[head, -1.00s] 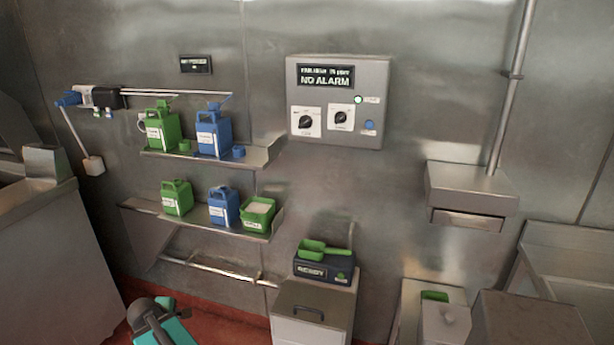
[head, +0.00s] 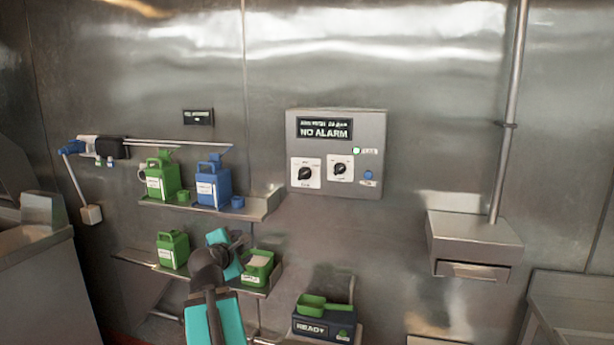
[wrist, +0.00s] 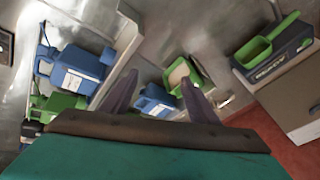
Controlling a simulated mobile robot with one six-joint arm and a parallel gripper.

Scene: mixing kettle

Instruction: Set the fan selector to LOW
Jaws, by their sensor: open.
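The grey control panel (head: 336,124) is on the wall, with a display reading NO ALARM. It carries a left black rotary knob (head: 305,173) and a right black rotary knob (head: 340,169) on white plates. The plate lettering is too small to read, so I cannot tell which is the fan selector. A round light and a blue button (head: 368,175) sit at its right. My gripper shows in the wrist view (wrist: 156,92), its two fingers apart with nothing held. In the head view my arm rises in front of the lower shelf, below and left of the panel.
Green (head: 162,176) and blue (head: 213,183) jugs stand on the upper shelf (head: 262,205). A green jug (head: 172,250) and a green tub (head: 257,268) are on the lower shelf. A scale (head: 322,327) holds a green scoop. A vertical pipe (head: 508,110) runs at right.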

